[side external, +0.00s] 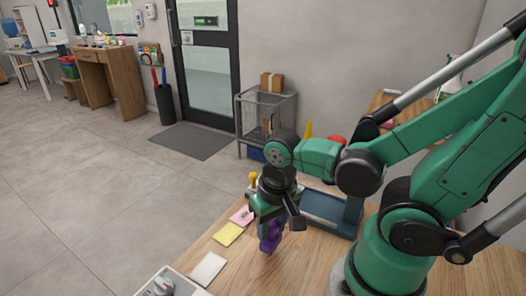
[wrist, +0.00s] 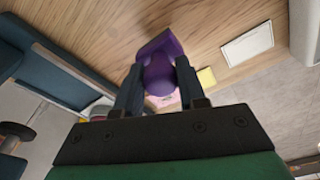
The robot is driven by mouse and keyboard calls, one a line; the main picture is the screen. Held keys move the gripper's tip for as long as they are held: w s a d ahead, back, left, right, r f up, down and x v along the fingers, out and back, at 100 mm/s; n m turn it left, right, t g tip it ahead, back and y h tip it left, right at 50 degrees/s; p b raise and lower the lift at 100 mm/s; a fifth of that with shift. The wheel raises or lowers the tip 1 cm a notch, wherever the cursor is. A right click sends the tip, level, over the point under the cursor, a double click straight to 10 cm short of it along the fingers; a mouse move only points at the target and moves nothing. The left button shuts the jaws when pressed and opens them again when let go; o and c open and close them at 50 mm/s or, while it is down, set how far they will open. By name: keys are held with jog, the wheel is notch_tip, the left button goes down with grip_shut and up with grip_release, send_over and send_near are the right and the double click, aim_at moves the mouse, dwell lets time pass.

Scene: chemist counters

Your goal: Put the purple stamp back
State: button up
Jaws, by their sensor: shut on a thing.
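The purple stamp (side external: 269,236) is between the jaws of my gripper (side external: 268,218), low over the wooden counter in the side view. In the wrist view the stamp (wrist: 160,66) has a rounded purple handle between the two dark fingers of my gripper (wrist: 158,88), which are shut on it. Its flat purple base points away from my wrist. I cannot tell whether the base touches the counter. A blue-grey stand (side external: 328,210) is just right of my gripper, and it also shows at the left in the wrist view (wrist: 60,62).
Pink (side external: 241,215), yellow (side external: 228,234) and white (side external: 208,268) paper pads lie left of my gripper along the counter edge. A yellow-handled thing (side external: 253,178) and a red round thing (side external: 336,141) are near the stand. Bare counter (side external: 290,272) lies in front.

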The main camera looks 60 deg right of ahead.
jog(key=shift+f, duration=1.1)
jog(key=shift+f, duration=0.2)
jog(key=o, duration=1)
jog(key=shift+r, duration=0.2)
jog(key=shift+s+r, duration=0.65)
jog(key=shift+r, duration=5.1)
jog(key=w+n+t, duration=0.5)
jog(key=w+t, duration=0.1)
jog(key=w, duration=0.2)
jog(key=shift+w+a+f+y, duration=0.2)
jog(key=shift+f+y, duration=0.1)
jog(key=shift+f, duration=0.15)
